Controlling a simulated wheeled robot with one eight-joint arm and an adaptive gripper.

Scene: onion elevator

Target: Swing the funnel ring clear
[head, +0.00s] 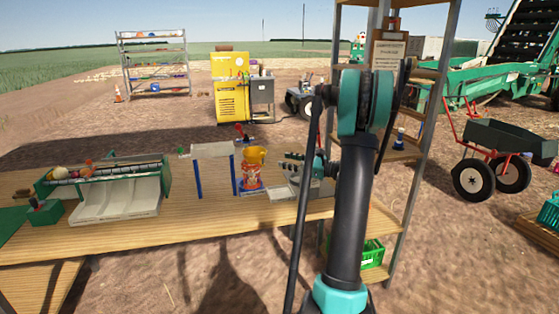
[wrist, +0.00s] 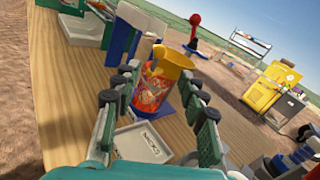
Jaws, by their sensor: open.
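The yellow funnel ring (head: 255,154) sits on top of a jar with red and orange contents (head: 251,176) on the wooden table. In the wrist view the yellow ring (wrist: 174,57) tops the clear jar (wrist: 150,96), straight ahead of me. My gripper (wrist: 157,76) is open, with one dark padded finger to the left of the jar and one to the right. I cannot tell whether either finger touches it. In the head view my gripper (head: 297,163) is just right of the ring, partly hidden by my arm.
A white-topped stand with blue legs (head: 212,150) is left of the jar. A red-knobbed post (wrist: 194,24) rises behind it. A shallow pale tray with lettering (wrist: 140,142) lies in front of the jar. A green-sided roller machine (head: 105,175) stands at the table's left. A shelf post (head: 425,130) rises right of my arm.

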